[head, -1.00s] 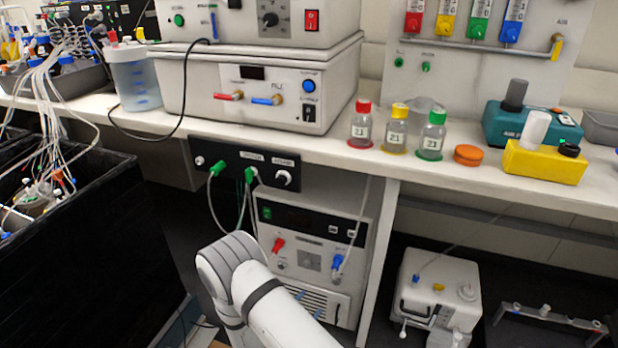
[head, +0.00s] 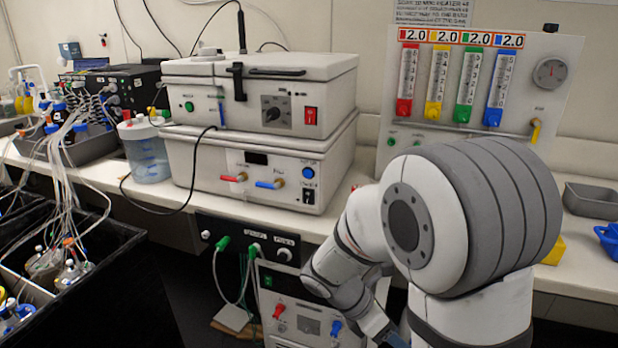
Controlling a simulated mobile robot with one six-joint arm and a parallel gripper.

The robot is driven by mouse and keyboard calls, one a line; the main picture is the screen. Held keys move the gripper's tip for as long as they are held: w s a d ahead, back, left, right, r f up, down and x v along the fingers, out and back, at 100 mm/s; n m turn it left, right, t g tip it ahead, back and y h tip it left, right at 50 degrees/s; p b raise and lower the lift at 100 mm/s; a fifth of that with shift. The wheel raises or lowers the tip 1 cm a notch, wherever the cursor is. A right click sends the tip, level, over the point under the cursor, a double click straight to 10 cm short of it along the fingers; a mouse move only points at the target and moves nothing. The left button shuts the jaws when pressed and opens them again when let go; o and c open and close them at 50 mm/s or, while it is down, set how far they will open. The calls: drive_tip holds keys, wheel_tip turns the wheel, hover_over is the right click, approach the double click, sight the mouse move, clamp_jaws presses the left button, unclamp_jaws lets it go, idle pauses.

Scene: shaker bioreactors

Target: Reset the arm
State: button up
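My white and grey arm fills the right half of the head view, raised in front of the bench (head: 100,178). It bends over to the left and then down, in front of the lower cabinet unit. Its far end runs down to the bottom edge of the picture, where a small blue-grey part shows. My gripper's fingers cannot be made out there. The arm hides the middle right of the bench, where the bottles with red, yellow and green caps stood in the earlier view.
Two stacked white shaker units (head: 250,125) stand on the bench. A panel of coloured flow meters (head: 470,85) is behind my arm. A grey tray (head: 592,200) and a blue container (head: 608,240) are at the right. A black tub (head: 110,275) with tubing stands at the left.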

drive_tip(key=s+a+r+m+t+y+p, duration=0.1)
drive_tip(key=s+r+m+t+y+p, duration=0.1)
drive_tip(key=r+m, duration=0.7)
drive_tip(key=s+r+m+t+y+p, duration=0.2)
drive_tip(key=s+r+m+y+p, duration=0.3)
drive_tip(key=r+m, duration=0.4)
drive_tip(key=shift+s+a+m+y, duration=0.4)
drive_tip(key=shift+s+m+y, duration=0.55)
drive_tip(key=shift+m, duration=0.75)
drive_tip(key=shift+s, duration=0.1)
drive_tip(key=shift+c, duration=0.5)
